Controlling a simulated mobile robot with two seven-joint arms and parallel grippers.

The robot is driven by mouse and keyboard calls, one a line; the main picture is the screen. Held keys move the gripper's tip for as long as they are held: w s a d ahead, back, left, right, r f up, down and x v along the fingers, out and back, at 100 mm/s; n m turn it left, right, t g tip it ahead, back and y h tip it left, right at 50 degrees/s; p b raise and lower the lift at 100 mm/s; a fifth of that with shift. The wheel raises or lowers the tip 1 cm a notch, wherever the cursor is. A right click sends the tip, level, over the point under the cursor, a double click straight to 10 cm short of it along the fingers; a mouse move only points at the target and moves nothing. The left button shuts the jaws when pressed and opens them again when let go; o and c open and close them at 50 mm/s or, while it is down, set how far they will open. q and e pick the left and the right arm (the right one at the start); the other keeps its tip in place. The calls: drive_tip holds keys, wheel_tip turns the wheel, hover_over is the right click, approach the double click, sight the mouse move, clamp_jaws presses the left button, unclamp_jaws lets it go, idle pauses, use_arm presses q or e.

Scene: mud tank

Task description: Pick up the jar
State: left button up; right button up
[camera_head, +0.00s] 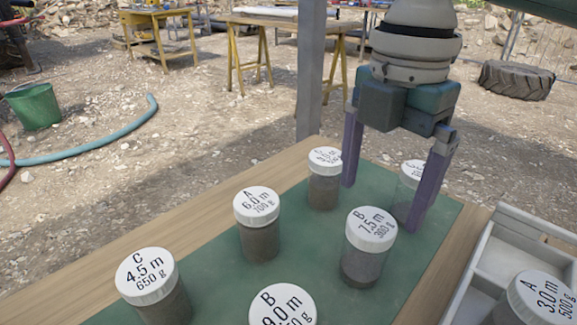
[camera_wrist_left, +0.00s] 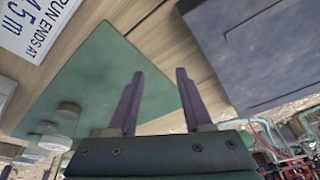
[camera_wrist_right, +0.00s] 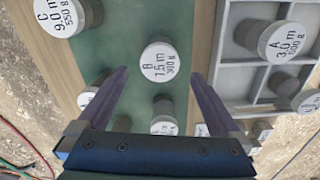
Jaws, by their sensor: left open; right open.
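Several clear jars with white lettered lids and grey-brown contents stand upright on a green mat (camera_head: 205,262). My right gripper (camera_head: 382,207) is open and empty, pointing down over the far end of the mat. One jar (camera_head: 410,180) shows partly behind its right finger; jar B 7.5 m (camera_head: 370,240) stands nearer the camera. In the right wrist view, a jar lid marked B (camera_wrist_right: 160,62) lies between the open fingers (camera_wrist_right: 159,72), with no visible contact. My left gripper (camera_wrist_left: 160,72) is open and empty over the mat's edge, with blurred jars (camera_wrist_left: 55,143) to its left.
Jars A 6.0 m (camera_head: 257,225), C 4.5 m (camera_head: 150,280) and B 9.0 m (camera_head: 283,305) stand close by. A pale compartment tray (camera_head: 478,270) at right holds jar A 3.0 m (camera_head: 540,300). A grey post (camera_head: 310,70) rises behind the table.

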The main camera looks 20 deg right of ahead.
sight(371, 223)
use_arm(q)
wheel_tip(371, 223, down, 2)
drive_tip(key=shift+a+f+b, duration=0.1)
drive_tip(key=shift+f+b, duration=0.1)
drive_tip(key=shift+b, duration=0.8)
use_arm(e)
wheel_tip(371, 223, down, 7)
drive_tip(key=shift+a+f, duration=0.1)
drive_tip(key=c, duration=0.6)
clamp_jaws()
